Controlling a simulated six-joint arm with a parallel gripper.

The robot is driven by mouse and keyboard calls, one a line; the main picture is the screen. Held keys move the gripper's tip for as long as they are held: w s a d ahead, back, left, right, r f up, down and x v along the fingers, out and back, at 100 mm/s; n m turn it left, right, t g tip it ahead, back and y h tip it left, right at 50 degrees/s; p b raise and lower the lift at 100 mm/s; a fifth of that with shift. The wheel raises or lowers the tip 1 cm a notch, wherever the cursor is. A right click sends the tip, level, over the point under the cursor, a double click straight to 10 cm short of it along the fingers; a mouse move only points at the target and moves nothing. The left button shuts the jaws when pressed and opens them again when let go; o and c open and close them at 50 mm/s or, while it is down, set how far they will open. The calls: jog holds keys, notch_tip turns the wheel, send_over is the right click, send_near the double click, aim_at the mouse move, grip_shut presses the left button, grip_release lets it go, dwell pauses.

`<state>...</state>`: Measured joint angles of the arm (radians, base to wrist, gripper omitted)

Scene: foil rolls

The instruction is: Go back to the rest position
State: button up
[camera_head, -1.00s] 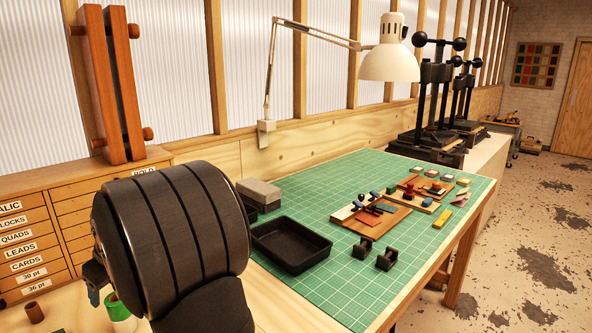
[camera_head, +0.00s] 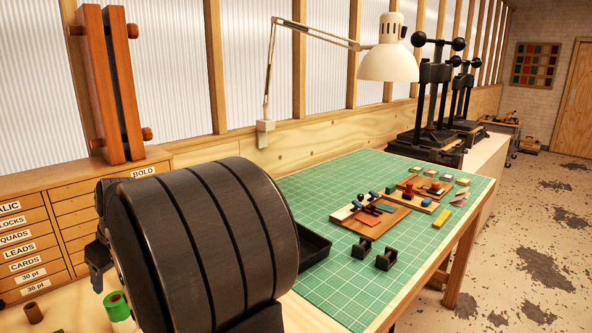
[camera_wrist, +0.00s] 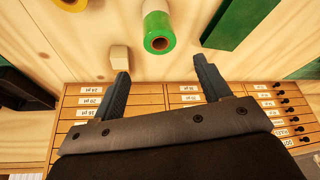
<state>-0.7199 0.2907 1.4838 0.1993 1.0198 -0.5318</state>
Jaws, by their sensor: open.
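My gripper (camera_wrist: 160,82) shows in the wrist view with its two dark fingers spread and nothing between them. A green foil roll (camera_wrist: 159,32) with a brown core lies beyond the fingertips, apart from them. The green roll also shows in the head view (camera_head: 117,306), low at the left beside my arm. A yellow roll (camera_wrist: 70,4) is cut off by the top edge of the wrist view. A brown roll (camera_head: 33,312) stands at the lower left of the head view. In the head view my large dark arm link fills the lower left and hides part of the bench.
A labelled drawer cabinet (camera_head: 70,217) stands behind at the left. A green cutting mat (camera_head: 318,190) carries a black tray (camera_head: 316,246), wooden boards and small tools. A white lamp (camera_head: 388,62) hangs above it. A small pale block (camera_wrist: 120,57) lies near the left finger.

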jog(key=x, duration=1)
jog(key=shift+f, duration=0.35)
notch_tip(320, 180, up, 5)
jog(key=shift+f, duration=0.1)
jog(key=w+d+r, duration=0.3)
jog(key=d+r, duration=0.4)
jog(key=d, duration=0.5)
jog(key=n+g, duration=0.1)
jog(key=n, duration=0.2)
send_over(115, 298)
jog(key=w+a, duration=0.1)
jog(key=a, duration=0.8)
notch_tip(115, 298, down, 3)
jog(key=s+a+f+n, duration=0.1)
jog(key=s+a, duration=0.3)
jog(key=a, duration=0.4)
jog(key=s+a+f, duration=0.4)
jog(key=a, duration=0.4)
jog(key=shift+s+a+f+n+g, duration=0.15)
jog(key=shift+a+f+n+g, duration=0.1)
jog(key=shift+f+n+g, duration=0.15)
jog(key=shift+o, duration=0.2)
